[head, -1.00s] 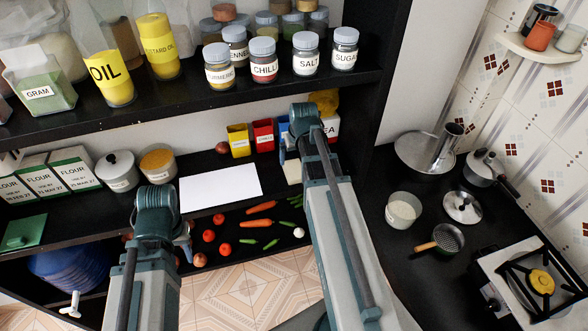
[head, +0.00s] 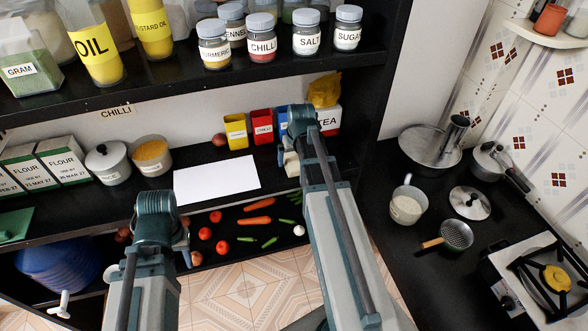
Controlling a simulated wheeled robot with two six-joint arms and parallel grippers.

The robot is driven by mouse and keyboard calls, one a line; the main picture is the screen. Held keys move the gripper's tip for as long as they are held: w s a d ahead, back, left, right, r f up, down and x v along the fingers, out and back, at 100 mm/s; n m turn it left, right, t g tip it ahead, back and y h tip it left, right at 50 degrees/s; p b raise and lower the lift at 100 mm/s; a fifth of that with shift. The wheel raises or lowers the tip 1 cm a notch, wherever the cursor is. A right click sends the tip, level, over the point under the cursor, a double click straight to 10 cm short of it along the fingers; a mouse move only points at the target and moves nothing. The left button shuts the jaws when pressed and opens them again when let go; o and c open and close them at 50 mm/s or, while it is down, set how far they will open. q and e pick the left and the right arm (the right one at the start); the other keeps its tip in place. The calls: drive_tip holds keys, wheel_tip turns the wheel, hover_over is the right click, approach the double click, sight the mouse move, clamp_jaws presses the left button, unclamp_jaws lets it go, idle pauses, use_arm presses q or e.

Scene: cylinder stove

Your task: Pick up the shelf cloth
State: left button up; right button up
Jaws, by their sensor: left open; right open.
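No cloth can be named with certainty. A crumpled yellow, cloth-like thing (head: 324,90) lies on top of the TEA box (head: 328,121) on the middle shelf (head: 90,206). A cream block-like thing (head: 291,164) sits just beside my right gripper, partly hidden by it. A flat white sheet (head: 216,179) lies on the same shelf between my arms. My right gripper (head: 284,138) is open, in front of the shelf near the TEA box, its fingers mostly hidden behind its wrist. My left gripper (head: 184,234) is open at the shelf's front edge, also mostly hidden.
Yellow (head: 236,131) and red (head: 262,127) packets stand left of my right gripper. Spice jars line the upper shelf (head: 180,88) above. Vegetables lie on the lower shelf (head: 225,235). The counter at right holds a pan (head: 430,148), a strainer (head: 456,236) and a stove (head: 540,275).

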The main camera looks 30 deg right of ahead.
drive_tip(key=shift+w+f, duration=0.1)
drive_tip(key=shift+f, duration=0.35)
drive_tip(key=shift+r, duration=0.1)
drive_tip(key=shift+c, duration=0.4)
drive_tip(key=c, duration=1.2)
use_arm(q)
drive_tip(key=shift+f, duration=0.35)
use_arm(e)
drive_tip(key=shift+c, duration=0.2)
